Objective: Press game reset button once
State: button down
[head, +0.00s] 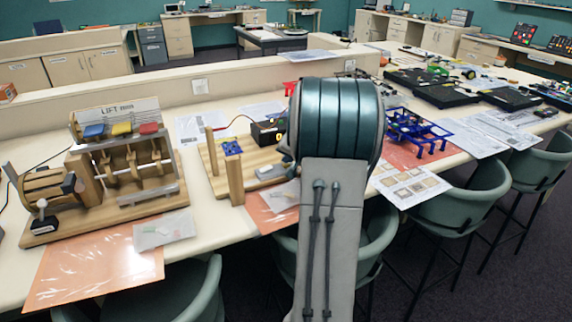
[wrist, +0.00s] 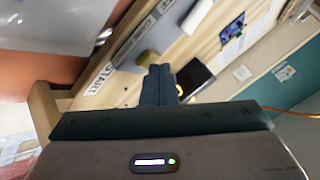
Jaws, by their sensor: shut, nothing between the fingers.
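The wooden game board (head: 222,180) lies on the table in the middle of the head view, partly hidden by my arm. It also fills much of the wrist view (wrist: 205,45). A black box (head: 268,132) with a lit orange digit stands on it; in the wrist view this box (wrist: 197,77) is just right of my fingertips. My gripper (wrist: 160,72) is shut and empty above the board. A small grey-beige rounded piece (wrist: 147,57) sits just beyond the fingertips. I cannot tell whether it is the reset button; no reset label is readable. My arm hides my gripper in the head view.
A blue circuit board (head: 232,147) and upright wooden posts (head: 237,190) stand on the game board. A START label (wrist: 104,75) shows near my fingers. The wooden LIFT model (head: 125,165) is at left, a blue frame (head: 415,130) at right. Chairs (head: 455,210) line the front.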

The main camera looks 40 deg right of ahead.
dwell(0.3)
jog(key=shift+r+p, duration=0.4)
jog(key=shift+r, duration=0.4)
notch_tip(320, 180, up, 5)
jog(key=p, duration=0.3)
dwell(0.9)
